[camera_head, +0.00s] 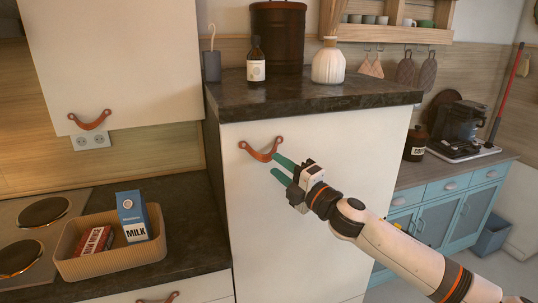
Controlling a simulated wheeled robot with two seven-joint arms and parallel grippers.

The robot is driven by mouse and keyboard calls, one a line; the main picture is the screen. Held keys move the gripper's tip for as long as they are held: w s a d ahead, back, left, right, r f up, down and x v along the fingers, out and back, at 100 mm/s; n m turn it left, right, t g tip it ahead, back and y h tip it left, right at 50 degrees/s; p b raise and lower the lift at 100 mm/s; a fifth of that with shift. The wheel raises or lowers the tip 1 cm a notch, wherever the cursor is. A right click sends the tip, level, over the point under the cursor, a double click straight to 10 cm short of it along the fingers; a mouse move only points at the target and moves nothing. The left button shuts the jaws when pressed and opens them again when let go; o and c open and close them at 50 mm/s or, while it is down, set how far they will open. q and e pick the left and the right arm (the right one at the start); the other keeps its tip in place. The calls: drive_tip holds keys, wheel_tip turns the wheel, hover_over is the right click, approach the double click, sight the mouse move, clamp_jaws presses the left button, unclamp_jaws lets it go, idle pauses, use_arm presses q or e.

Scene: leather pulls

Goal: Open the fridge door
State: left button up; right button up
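The fridge (325,215) is a tall white-fronted unit under a dark stone top, and its door looks closed. A brown leather pull (259,153) is fixed near the top left of the door. My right gripper (273,164) reaches in from the lower right, its two green fingers apart with nothing visible between them. The upper fingertip is right beside the pull's right end; I cannot tell whether it touches. My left gripper is not in view.
A dark bottle (256,64), a white vase (328,64) and a brown canister (278,38) stand on the fridge top. A basket (115,259) with a milk carton (133,219) sits on the left counter. A teal cabinet (440,217) stands at the right.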

drive_tip(key=shift+p+x, duration=0.3)
drive_tip(key=shift+x, duration=1.9)
clamp_jaws()
